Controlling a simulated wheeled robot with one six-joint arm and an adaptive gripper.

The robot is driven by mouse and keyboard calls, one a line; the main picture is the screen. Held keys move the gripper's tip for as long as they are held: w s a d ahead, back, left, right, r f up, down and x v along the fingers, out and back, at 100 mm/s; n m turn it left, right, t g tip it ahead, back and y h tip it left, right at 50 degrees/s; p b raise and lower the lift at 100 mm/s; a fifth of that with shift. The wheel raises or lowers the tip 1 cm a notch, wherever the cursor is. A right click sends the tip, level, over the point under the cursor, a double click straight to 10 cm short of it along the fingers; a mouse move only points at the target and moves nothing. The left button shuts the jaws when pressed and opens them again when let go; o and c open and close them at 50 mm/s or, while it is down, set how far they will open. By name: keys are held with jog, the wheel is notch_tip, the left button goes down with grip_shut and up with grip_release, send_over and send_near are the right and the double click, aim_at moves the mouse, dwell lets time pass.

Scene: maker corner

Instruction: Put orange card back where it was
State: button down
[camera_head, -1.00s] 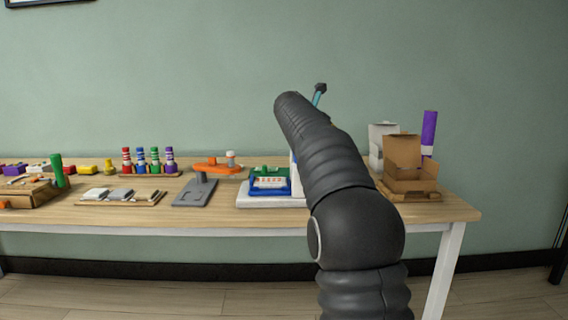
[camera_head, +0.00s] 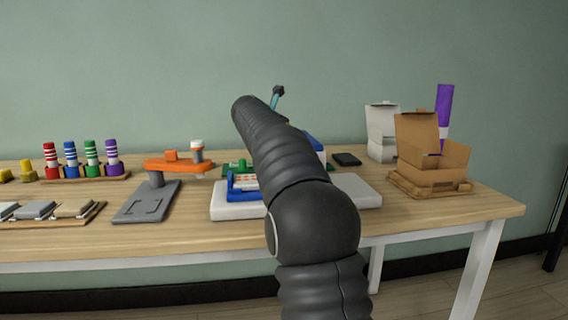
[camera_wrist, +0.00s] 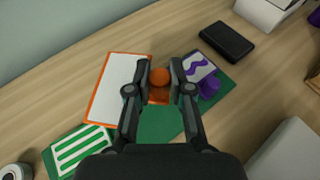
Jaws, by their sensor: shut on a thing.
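My gripper (camera_wrist: 160,66) is shut on the knob, one finger on each side. The card looks larger than its neighbours and seems to be above the green board (camera_wrist: 163,124); the exact gap cannot be told. A purple card (camera_wrist: 196,67) with a purple knob (camera_wrist: 209,87) lies right of my gripper. A green striped card (camera_wrist: 80,148) is at the lower left.
A black box-like item (camera_wrist: 227,41) lies beyond the board; it also shows in the head view (camera_head: 346,159). Open cardboard boxes (camera_head: 430,160) stand at the right. An orange-topped stand (camera_head: 150,195) and several coloured markers (camera_head: 90,155) are at left. Bare tabletop separates the stand and markers.

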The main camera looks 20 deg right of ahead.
jog(key=f, duration=0.2)
jog(key=shift+a+f+b, duration=0.2)
jog(key=shift+f+b, duration=0.15)
jog(key=shift+f, duration=0.05)
jog(key=shift+f+b, duration=0.7)
jog(key=shift+f, duration=1.05)
jog(key=shift+f, duration=0.45)
jog(key=c, duration=1.1)
grip_release()
jog(key=shift+o, duration=0.2)
jog(key=shift+s+a+r, duration=0.1)
jog(key=shift+r, duration=0.5)
jog(key=p+v, duration=0.1)
jog(key=v, duration=1)
jog(key=shift+s+a, duration=0.2)
jog(key=shift+s, duration=0.05)
